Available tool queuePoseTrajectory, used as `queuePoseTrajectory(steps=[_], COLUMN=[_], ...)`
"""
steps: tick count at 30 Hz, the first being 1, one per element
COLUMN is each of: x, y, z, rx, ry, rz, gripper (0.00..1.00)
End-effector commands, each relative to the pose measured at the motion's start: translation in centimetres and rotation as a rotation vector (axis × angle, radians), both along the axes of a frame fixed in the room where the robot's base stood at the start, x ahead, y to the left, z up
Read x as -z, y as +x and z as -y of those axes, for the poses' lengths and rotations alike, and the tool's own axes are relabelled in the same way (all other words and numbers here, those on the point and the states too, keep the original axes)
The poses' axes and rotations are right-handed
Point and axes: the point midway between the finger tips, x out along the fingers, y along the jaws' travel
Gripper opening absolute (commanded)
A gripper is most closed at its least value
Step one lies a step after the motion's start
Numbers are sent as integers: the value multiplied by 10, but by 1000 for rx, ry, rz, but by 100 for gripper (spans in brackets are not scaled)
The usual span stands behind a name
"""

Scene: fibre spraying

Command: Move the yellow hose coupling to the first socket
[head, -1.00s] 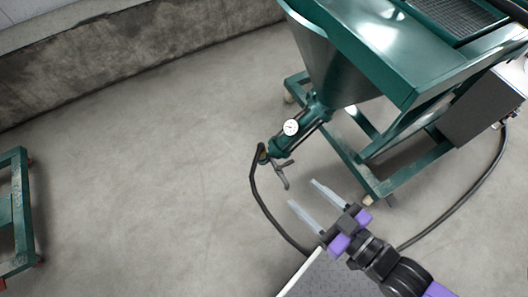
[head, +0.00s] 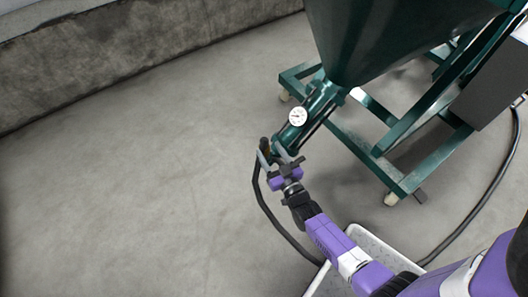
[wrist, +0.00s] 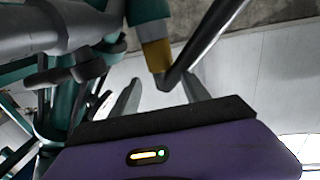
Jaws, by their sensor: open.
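The yellow hose coupling (wrist: 157,56) shows in the wrist view as a short yellow-brown sleeve at the end of a green pipe (wrist: 146,12), with the dark hose (wrist: 205,45) leading off it. In the head view the coupling is mostly hidden by my gripper. My gripper (head: 274,156) is open at the lower end of the green machine's pipe. In the wrist view its two fingers (wrist: 161,92) stand to either side of the hose end, just short of the yellow sleeve. I cannot tell whether they touch it. I cannot make out which socket is the first.
The green hopper machine (head: 385,35) stands on a wheeled frame, with a round gauge (head: 298,116) on its pipe. The black hose (head: 268,209) hangs to the floor. A light tray-like surface (head: 365,240) lies under my arm. Open concrete floor fills the left.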

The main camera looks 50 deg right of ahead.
Motion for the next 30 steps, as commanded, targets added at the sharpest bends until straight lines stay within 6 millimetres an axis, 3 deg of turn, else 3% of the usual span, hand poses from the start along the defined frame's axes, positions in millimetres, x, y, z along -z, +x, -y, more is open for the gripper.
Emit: queuePoseTrajectory(steps=[18,25,26,30], x=[1,-1,-1,-1], y=[63,66,66,66], z=[24,25,26,26], rx=[-1,-1,-1,-1], ry=[0,0,0,0], rz=[0,-1,-1,-1], gripper=[54,54,52,25])
